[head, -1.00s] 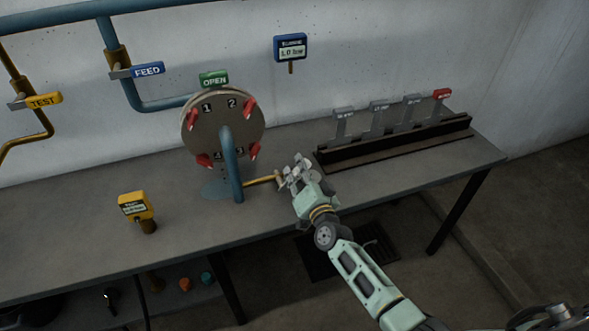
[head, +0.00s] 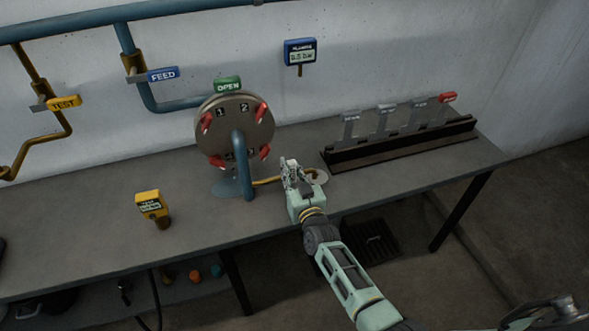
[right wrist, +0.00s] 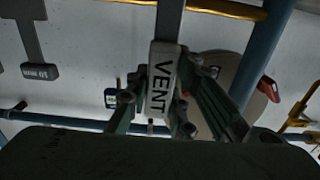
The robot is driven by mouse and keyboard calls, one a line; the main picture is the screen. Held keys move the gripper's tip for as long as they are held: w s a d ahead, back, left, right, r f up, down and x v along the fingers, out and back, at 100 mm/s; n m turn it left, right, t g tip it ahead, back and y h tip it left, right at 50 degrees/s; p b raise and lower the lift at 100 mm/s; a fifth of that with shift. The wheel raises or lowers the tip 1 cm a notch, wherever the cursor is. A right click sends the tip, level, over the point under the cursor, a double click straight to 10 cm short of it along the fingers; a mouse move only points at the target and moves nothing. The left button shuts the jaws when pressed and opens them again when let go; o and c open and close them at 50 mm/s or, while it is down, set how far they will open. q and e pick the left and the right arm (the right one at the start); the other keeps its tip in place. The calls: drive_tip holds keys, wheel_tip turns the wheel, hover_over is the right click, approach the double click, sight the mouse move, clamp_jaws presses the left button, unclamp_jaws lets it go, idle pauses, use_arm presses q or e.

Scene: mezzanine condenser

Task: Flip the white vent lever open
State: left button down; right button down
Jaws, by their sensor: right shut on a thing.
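The white vent lever shows in the right wrist view as a white handle marked VENT (right wrist: 161,78) on a grey bar. My right gripper (head: 291,166) is shut on this handle, with its fingers on both sides of it. In the head view the gripper stands at the front of the bench, right of the round flanged cover (head: 234,128), and hides most of the lever. A thin yellow pipe (head: 266,181) runs from the blue post to behind the gripper. My left gripper is not in view.
A rack of grey levers, one red-tipped (head: 447,97), stands at the bench's right. A green OPEN tag (head: 228,84) tops the cover. A blue gauge (head: 300,52) hangs on the wall, reading about 0.5 bar. A yellow tagged post (head: 152,205) stands left. The bench front between is clear.

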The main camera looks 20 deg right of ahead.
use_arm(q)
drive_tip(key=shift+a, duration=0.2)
use_arm(e)
drive_tip(key=shift+a+f, duration=0.1)
drive_tip(key=shift+f, duration=0.05)
drive_tip(key=c, duration=1.6)
unclamp_jaws()
drive_tip(key=shift+o, duration=0.4)
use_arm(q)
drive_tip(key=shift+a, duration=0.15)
use_arm(e)
drive_tip(key=shift+s, duration=0.1)
drive_tip(key=s, duration=1.2)
drive_tip(key=shift+d, duration=0.2)
